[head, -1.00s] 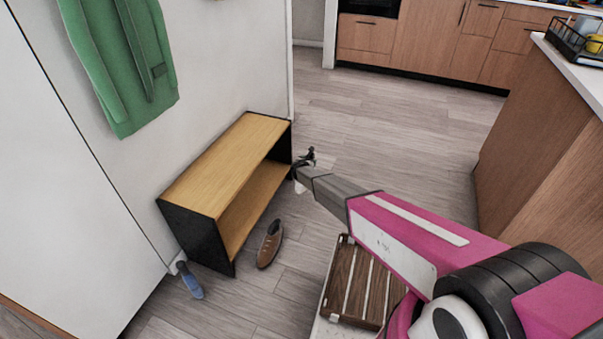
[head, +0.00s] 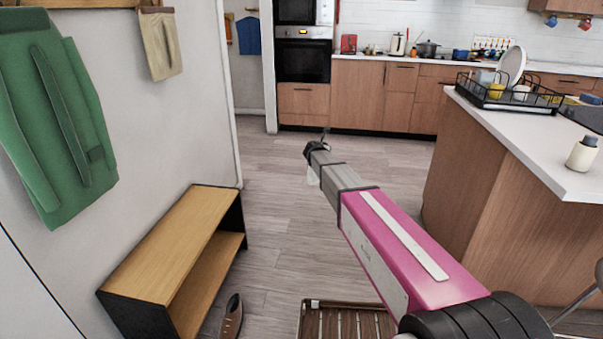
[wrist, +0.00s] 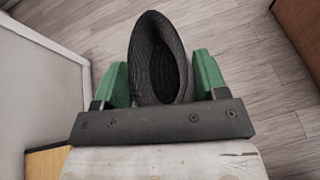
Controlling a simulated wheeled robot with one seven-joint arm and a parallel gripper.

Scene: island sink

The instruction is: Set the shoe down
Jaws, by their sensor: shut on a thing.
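My gripper (wrist: 165,82) is shut on a dark grey shoe (wrist: 148,45), with one green finger on each side of it. The shoe's opening faces the wrist camera, and its toe is hidden. The shoe is held in the air above the wood floor. In the head view my gripper is at the far end of the pink arm, and the held shoe shows only as a small dark shape there. A second, brown shoe (head: 232,318) lies on the floor beside the shoe bench, cut by the bottom edge of the picture.
The wooden shoe bench (head: 170,245) stands against the wall at left, its top bare. A kitchen island (head: 500,190) is at right, with a dish rack (head: 510,95) on it. A slatted wooden piece (head: 345,322) is at bottom centre. The floor between bench and island is clear.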

